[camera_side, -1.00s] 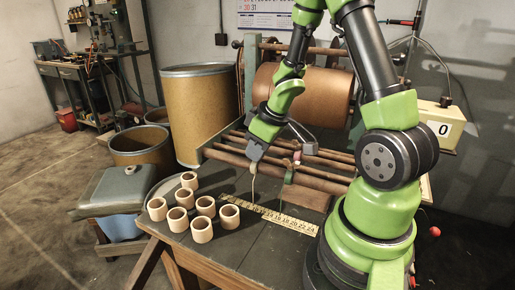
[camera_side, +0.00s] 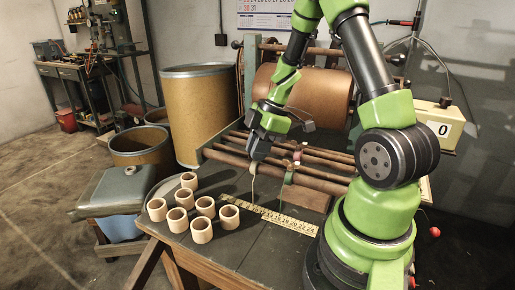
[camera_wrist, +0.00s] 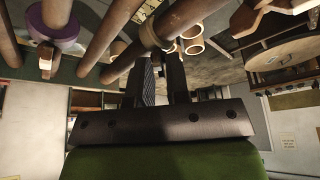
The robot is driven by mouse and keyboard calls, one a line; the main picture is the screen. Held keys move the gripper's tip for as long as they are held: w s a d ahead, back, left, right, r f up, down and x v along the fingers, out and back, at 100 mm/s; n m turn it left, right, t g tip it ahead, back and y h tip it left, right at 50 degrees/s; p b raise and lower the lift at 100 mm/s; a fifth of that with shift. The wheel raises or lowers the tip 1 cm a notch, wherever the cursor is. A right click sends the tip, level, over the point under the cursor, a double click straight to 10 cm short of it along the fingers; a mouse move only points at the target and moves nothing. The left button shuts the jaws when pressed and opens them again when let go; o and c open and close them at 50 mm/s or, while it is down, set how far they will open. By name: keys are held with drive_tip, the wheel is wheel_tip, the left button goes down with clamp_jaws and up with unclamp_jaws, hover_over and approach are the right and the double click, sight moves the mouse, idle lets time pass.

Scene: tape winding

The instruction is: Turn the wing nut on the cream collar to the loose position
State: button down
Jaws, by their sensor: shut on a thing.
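The cream collar (camera_wrist: 152,36) sits around a brown rod in the wrist view, just beyond my fingertips. My gripper (camera_wrist: 162,58) reaches up to it, with one dark finger on each side. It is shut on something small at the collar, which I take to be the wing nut. The nut itself is mostly hidden between the fingers, and I cannot tell its angle. In the side view my gripper (camera_side: 257,152) is at the left part of the rods, over the collar. A thin pale strip (camera_side: 253,190) hangs below it.
A purple collar (camera_wrist: 56,32) is on a neighbouring rod, with a wooden nut under it. Several cream rings (camera_side: 201,230) stand on the table left of a yellow ruler (camera_side: 285,220). A large brown roller (camera_side: 310,95) is behind the rods.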

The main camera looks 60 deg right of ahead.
drive_tip(key=n+g, duration=0.1)
drive_tip(key=n, duration=0.2)
drive_tip(key=shift+n+y, duration=0.4)
drive_tip(key=shift+w+n+g, duration=0.1)
drive_tip(key=shift+n+g, duration=0.8)
drive_tip(key=shift+n, duration=0.9)
drive_tip(key=c, duration=1.2)
unclamp_jaws()
drive_tip(key=shift+d+r, duration=0.1)
drive_tip(key=shift+r, duration=0.05)
drive_tip(key=r, duration=0.6)
drive_tip(key=d+r, duration=0.1)
drive_tip(key=r, duration=0.2)
drive_tip(key=shift+r, duration=0.25)
